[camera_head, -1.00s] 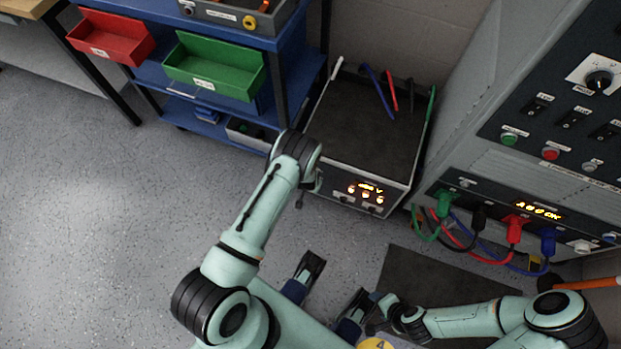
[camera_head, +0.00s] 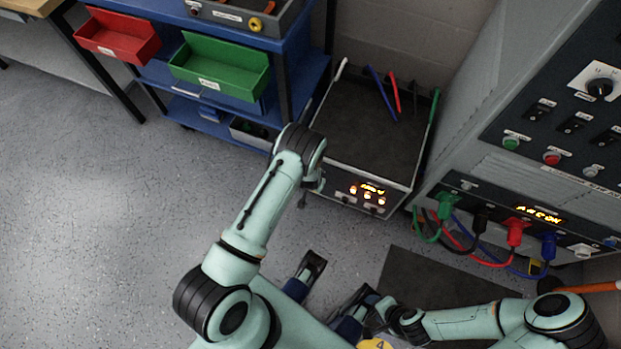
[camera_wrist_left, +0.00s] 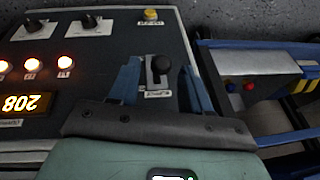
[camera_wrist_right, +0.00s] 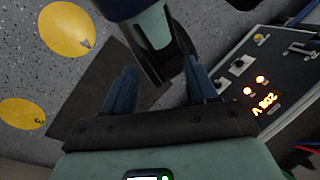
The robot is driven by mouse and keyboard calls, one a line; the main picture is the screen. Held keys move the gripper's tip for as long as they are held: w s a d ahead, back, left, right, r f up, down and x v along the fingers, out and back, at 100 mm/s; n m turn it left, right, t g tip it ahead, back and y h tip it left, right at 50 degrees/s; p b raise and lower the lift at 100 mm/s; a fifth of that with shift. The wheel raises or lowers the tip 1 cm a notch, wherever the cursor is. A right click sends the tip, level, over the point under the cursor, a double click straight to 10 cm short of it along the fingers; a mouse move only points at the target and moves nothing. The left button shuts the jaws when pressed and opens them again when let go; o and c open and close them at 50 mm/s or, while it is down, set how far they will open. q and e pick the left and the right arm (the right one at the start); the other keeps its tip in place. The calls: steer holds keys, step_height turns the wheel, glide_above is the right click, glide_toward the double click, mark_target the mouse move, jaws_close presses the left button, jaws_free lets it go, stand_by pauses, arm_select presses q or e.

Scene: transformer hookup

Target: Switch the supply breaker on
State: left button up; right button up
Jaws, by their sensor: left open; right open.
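The supply breaker (camera_wrist_left: 160,66) is a black knobbed lever on the dark front panel of the supply box (camera_wrist_left: 100,65), with a pale label beside it. The picture does not clearly tell which way it is set. My left gripper (camera_wrist_left: 161,72) is open, with its two blue fingers on either side of the lever; contact is not visible. In the head view the supply box (camera_head: 368,140) stands on the floor, its front corner partly covered by my left arm. My right gripper (camera_wrist_right: 160,78) is open and empty above the floor, apart from the box.
The supply box display (camera_wrist_left: 25,103) glows, with lit lamps beside it. A grey cabinet (camera_head: 480,120) with switches and plugged cables stands at right. A blue shelf (camera_head: 300,75) with red and green bins stands at left. Open floor (camera_head: 110,220) lies left; a dark mat (camera_head: 440,280) lies right.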

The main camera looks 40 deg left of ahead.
arm_select(q)
steer(key=p+v, duration=0.2)
steer(key=v, duration=0.8)
steer(key=shift+r, duration=0.25)
arm_select(e)
steer(key=s+r, duration=0.2)
steer(key=shift+a+r+g, duration=0.3)
steer(key=shift+r+g, duration=0.05)
steer(key=shift+g, duration=0.05)
arm_select(q)
steer(key=s+d+r+n+g+h+p, duration=0.1)
steer(key=s+d+r+h+p, duration=0.1)
steer(key=s+d+r+p, duration=0.2)
steer(key=s+d+r+n+g+h+p, duration=0.1)
steer(key=s+d+r+p, duration=0.3)
steer(key=s, duration=0.7)
steer(key=s+d+r+n+g+h+p, duration=0.1)
steer(key=s+d+r+g+h+p, duration=0.1)
steer(key=s+d+r+p, duration=0.2)
steer(key=s+d, duration=0.2)
steer(key=s, duration=0.1)
steer(key=shift+s+d+r+h, duration=0.2)
steer(key=shift+r+h, duration=0.1)
steer(key=shift+h, duration=0.1)
arm_select(e)
step_height(320, 180, up, 11)
steer(key=w, duration=0.1)
steer(key=shift+r, duration=0.1)
